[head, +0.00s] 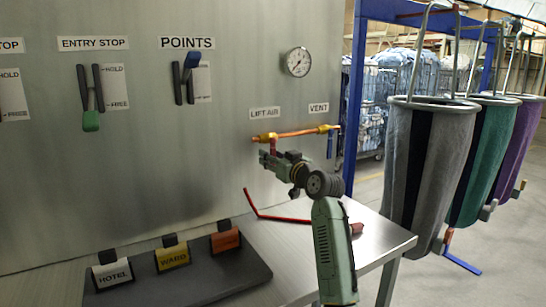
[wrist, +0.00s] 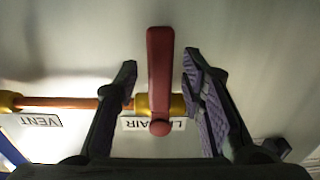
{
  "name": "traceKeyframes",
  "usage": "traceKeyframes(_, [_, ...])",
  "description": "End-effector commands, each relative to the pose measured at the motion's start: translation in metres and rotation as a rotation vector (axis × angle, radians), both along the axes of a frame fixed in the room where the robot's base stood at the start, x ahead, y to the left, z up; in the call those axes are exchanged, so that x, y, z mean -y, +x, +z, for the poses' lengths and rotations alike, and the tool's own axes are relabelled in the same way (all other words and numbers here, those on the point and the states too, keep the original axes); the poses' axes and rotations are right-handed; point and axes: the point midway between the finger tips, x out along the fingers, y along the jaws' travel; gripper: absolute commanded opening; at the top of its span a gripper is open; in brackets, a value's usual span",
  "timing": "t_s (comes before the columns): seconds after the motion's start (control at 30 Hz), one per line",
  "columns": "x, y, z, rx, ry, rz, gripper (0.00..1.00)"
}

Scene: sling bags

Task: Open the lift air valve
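The lift air valve is a brass body (wrist: 176,104) on a copper pipe, with a red lever (wrist: 160,75) set across the pipe. In the head view its brass body (head: 267,137) is under the LIFT AIR label (head: 265,113), and its lever is largely hidden by my gripper (head: 266,158). In the wrist view my gripper (wrist: 160,82) is open, one finger on each side of the red lever. A gap shows between the lever and each finger there. The labels appear upside down in that view.
A vent valve (head: 325,128) with a blue lever is on the same pipe to the right. A gauge (head: 298,62) is above. A bent red rod (head: 272,216) lies on the metal table (head: 378,232) under my arm. Sling bags (head: 428,160) hang at right.

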Motion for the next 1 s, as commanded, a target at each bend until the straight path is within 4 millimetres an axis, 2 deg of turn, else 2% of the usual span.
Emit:
traceKeyframes(0.07, [0.0000,-0.0001,-0.0002,0.000,0.000,0.000,0.37])
traceKeyframes(0.6, [0.0000,-0.0004,-0.0003,-0.001,0.000,0.000,0.01])
traceKeyframes(1.0, [0.0001,-0.0003,-0.0004,-0.001,0.000,0.000,0.00])
